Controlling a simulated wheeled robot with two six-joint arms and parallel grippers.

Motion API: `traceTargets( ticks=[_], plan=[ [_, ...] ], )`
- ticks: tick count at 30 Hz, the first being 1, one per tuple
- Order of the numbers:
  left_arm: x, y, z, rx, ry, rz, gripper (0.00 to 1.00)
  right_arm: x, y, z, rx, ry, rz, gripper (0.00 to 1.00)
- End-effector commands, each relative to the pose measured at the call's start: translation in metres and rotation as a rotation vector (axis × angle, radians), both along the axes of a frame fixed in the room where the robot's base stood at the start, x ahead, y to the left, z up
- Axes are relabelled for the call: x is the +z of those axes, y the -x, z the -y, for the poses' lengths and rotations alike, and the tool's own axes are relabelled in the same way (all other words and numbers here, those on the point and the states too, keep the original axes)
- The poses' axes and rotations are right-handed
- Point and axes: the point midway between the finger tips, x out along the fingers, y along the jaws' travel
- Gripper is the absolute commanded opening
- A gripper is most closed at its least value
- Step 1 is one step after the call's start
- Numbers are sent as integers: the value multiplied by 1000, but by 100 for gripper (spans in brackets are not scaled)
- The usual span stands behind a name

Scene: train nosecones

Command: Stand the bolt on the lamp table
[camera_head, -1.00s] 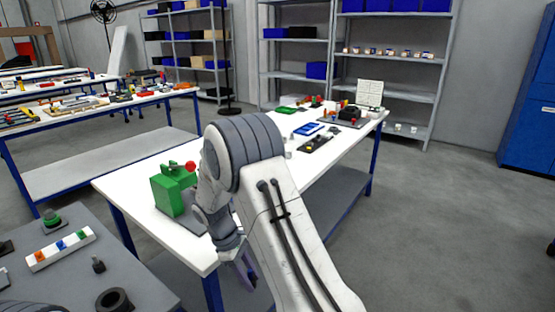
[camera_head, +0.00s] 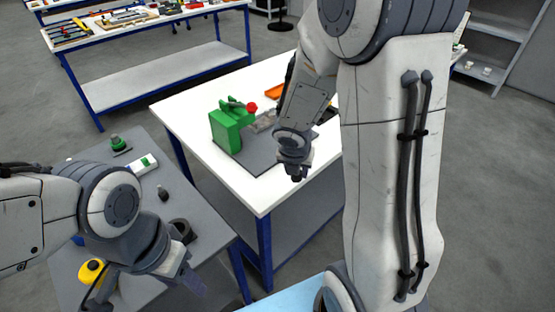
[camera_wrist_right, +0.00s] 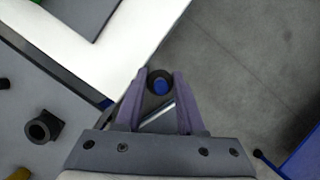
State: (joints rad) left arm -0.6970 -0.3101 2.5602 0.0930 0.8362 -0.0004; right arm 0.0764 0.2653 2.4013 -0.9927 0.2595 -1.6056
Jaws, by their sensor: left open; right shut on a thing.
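My right gripper (camera_wrist_right: 158,88) is shut on a dark round thing with a blue centre (camera_wrist_right: 160,86), likely the bolt seen end-on. A thin silvery bar shows between the fingers. In the head view the right wrist (camera_head: 293,160) hangs by the front edge of the white table (camera_head: 262,190). The held thing is not clear there. My left gripper (camera_head: 187,280) is open and empty over the right edge of the grey table (camera_head: 205,235). No lamp shows, so I cannot tell which table is the lamp table.
The grey table carries a black ring-shaped part (camera_head: 181,229), a small dark peg (camera_head: 163,194), a green-topped part (camera_head: 118,143) and a yellow thing (camera_head: 92,271). Floor shows between tables.

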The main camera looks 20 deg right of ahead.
Motion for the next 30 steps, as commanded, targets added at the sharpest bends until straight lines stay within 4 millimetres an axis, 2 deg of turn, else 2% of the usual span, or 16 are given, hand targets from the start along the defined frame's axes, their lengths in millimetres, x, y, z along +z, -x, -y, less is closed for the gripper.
traceTargets(
  ticks=[1, 3, 12, 17, 24, 30],
  plan=[
    [-7, 0, 0, 0, 0, 0, 50, -12, -10, -8, 6, 1, -3, 0],
    [-11, 0, 0, 0, 0, 0, 50, -22, -24, -18, 7, 0, -3, 0],
    [-12, 0, 0, 0, 0, 0, 50, -53, -72, -51, 1, 0, -3, 0],
    [-13, 0, 0, 0, 0, 0, 50, -61, -80, -56, -1, 0, -1, 0],
    [-35, 0, 0, 0, 0, 0, 50, -97, -80, -56, -1, 1, -2, 0],
    [-34, 0, 0, 0, 0, 0, 50, -99, -80, -56, -2, 0, 0, 0]
  ],
)
